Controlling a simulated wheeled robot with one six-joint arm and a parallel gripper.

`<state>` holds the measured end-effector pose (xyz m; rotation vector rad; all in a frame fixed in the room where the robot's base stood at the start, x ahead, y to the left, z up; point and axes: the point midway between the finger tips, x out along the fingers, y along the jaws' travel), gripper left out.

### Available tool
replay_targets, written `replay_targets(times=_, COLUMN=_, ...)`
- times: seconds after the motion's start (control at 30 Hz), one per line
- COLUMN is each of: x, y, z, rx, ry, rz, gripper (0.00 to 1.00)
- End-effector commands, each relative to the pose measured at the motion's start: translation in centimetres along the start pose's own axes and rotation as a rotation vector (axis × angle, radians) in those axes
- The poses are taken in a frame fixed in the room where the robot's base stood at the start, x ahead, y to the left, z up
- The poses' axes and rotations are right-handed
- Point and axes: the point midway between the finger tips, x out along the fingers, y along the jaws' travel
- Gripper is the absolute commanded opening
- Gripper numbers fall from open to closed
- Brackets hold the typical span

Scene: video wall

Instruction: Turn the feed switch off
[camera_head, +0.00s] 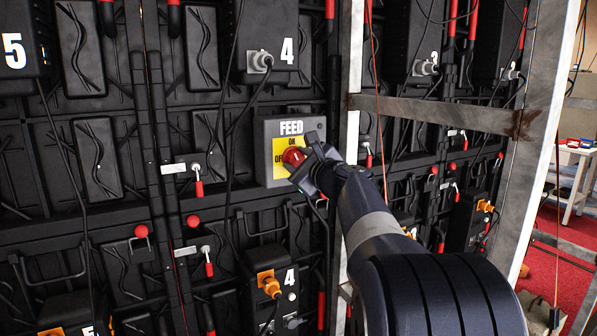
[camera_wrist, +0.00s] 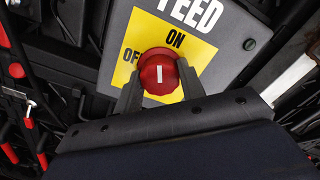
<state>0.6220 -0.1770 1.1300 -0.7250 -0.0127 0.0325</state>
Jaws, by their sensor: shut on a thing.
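The feed switch is a red round knob (camera_head: 292,157) on a yellow plate (camera_head: 279,146) marked ON and OFF. It sits on a grey box labelled FEED (camera_head: 315,125). My gripper (camera_head: 303,167) reaches in from the lower right and is shut on the knob. In the wrist view, my gripper's two fingers (camera_wrist: 160,92) stand on either side of the knob (camera_wrist: 157,70). The knob's white mark stands upright in that view, pointing close to ON. The second half of OFF is hidden behind the knob and a finger.
The black video wall (camera_head: 100,160) carries hanging cables, red-tipped handles and orange connectors around the box. A metal frame post (camera_head: 353,60) stands just right of the box, and a crossbar (camera_head: 440,112) runs from it.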

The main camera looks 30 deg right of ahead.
Motion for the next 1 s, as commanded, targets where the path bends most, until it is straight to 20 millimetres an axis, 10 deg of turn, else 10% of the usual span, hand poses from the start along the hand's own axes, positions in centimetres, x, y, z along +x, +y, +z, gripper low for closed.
replay_targets(times=1.0, x=0.02, y=0.28, z=-0.31, rx=-0.925, ry=0.0, rz=0.001, gripper=0.15)
